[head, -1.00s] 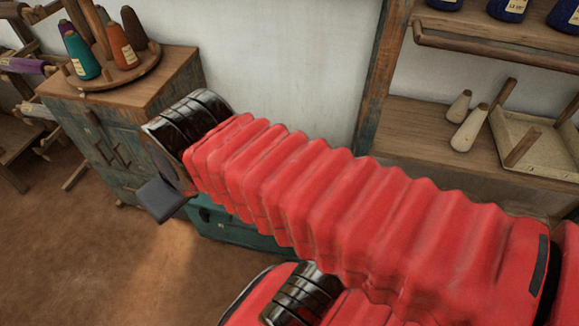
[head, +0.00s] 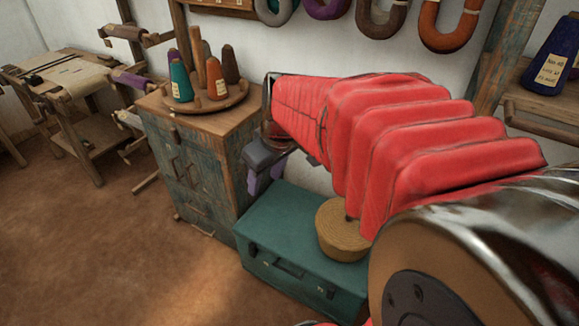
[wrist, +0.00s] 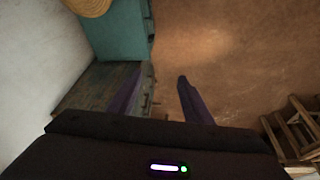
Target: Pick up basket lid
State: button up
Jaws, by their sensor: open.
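A round woven straw basket (head: 338,243) stands on a teal trunk (head: 285,262) in the head view, partly hidden by my red arm. Its flat top, which looks like the basket lid (head: 333,214), faces up; I cannot make out a seam between lid and basket. The basket top also shows cut off at the upper left edge of the wrist view (wrist: 88,6). My gripper (wrist: 155,90) is open and empty, with its two dark purple fingers apart. It is beside the wooden cabinet, left of the basket and apart from it.
A worn blue-green cabinet (head: 195,165) stands left of the trunk, with a round wooden rack (head: 235,98) of thread cones on top. Yarn skeins (head: 382,20) hang on the wall above. A loom (head: 75,80) is at the far left. The brown floor (head: 110,240) in front is clear.

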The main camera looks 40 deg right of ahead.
jog(key=w+d+f+n, duration=0.1)
jog(key=d+f, duration=0.3)
jog(key=d, duration=0.3)
jog(key=w+d+f+y, duration=0.1)
jog(key=w+d+f, duration=0.1)
jog(key=d+f, duration=0.35)
jog(key=w+d+f+n, duration=0.1)
jog(key=d+f, duration=0.2)
jog(key=d, duration=0.6)
jog(key=s+d+f, duration=0.4)
jog(key=d+f, duration=0.4)
jog(key=d, duration=0.1)
jog(key=s+d+f, duration=0.4)
jog(key=d+f, duration=0.5)
jog(key=shift+d+n+y, duration=0.25)
jog(key=shift+n+y, duration=0.05)
send_over(349, 218)
jog(key=s+d, duration=0.2)
jog(key=d, duration=0.1)
jog(key=f, duration=0.7)
jog(key=shift+s+a+f, duration=0.15)
jog(key=shift+a+f, duration=0.05)
jog(key=shift+a, duration=0.05)
jog(key=shift+f, duration=0.2)
